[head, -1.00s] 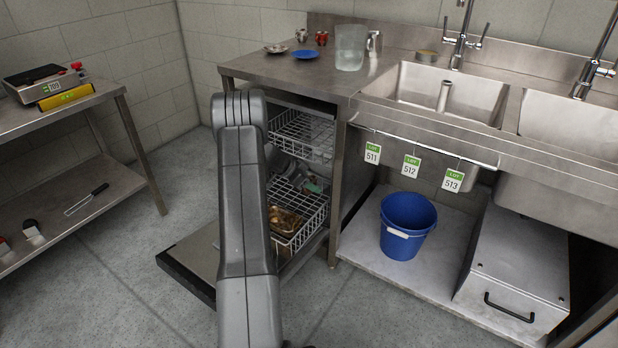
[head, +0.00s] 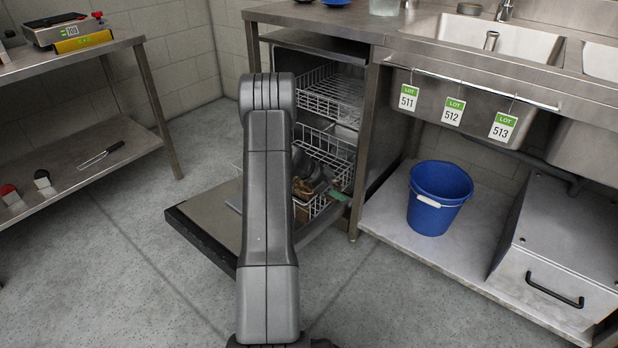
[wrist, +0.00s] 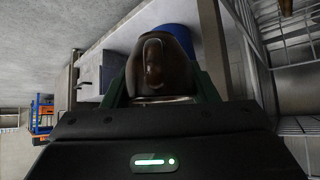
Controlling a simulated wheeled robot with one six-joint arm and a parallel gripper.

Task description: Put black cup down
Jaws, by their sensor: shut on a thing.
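The black cup (wrist: 155,62) is between the fingers of my gripper (wrist: 160,88) in the wrist view. It looks dark and glossy, with a brownish patch on the side facing the camera. My gripper is shut on it. In the head view, my own arm hides the cup and most of the gripper. The open dishwasher (head: 318,55) stands behind my arm, with its racks (head: 335,95) partly visible and its door (head: 200,212) folded down. Dark dishes (head: 305,165) show in the lower rack, partly hidden.
A blue bucket (head: 438,200) stands on the low shelf (head: 390,215) under the sink (head: 480,38). A metal box with a black handle (head: 555,260) is to its right. A steel side table (head: 85,55) stands at the left. The floor between is clear.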

